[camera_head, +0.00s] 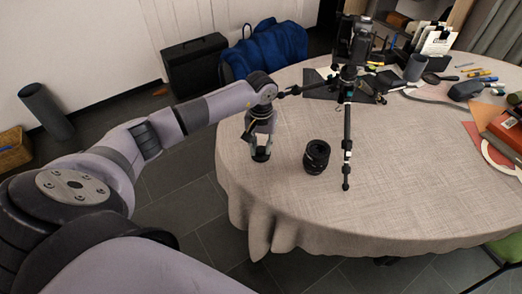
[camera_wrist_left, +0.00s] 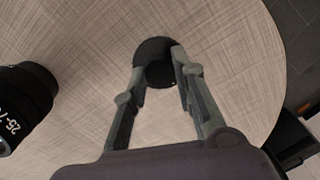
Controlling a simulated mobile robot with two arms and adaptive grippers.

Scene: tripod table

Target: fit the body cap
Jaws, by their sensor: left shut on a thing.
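The body cap (camera_wrist_left: 155,58) is a round black disc between the fingertips of my left gripper (camera_wrist_left: 160,72) in the left wrist view. My left gripper (camera_head: 261,147) is shut on it, low over the left edge of the table in the head view. The cap shows there only as a small dark patch (camera_head: 261,155). The camera (camera_head: 354,42) sits on top of a black tripod (camera_head: 348,100) on the table. My right gripper is not in view.
A black lens (camera_head: 316,157) stands upright on the cloth-covered table (camera_head: 400,195), right of my left gripper; it also shows in the left wrist view (camera_wrist_left: 28,100). The front of the table is clear.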

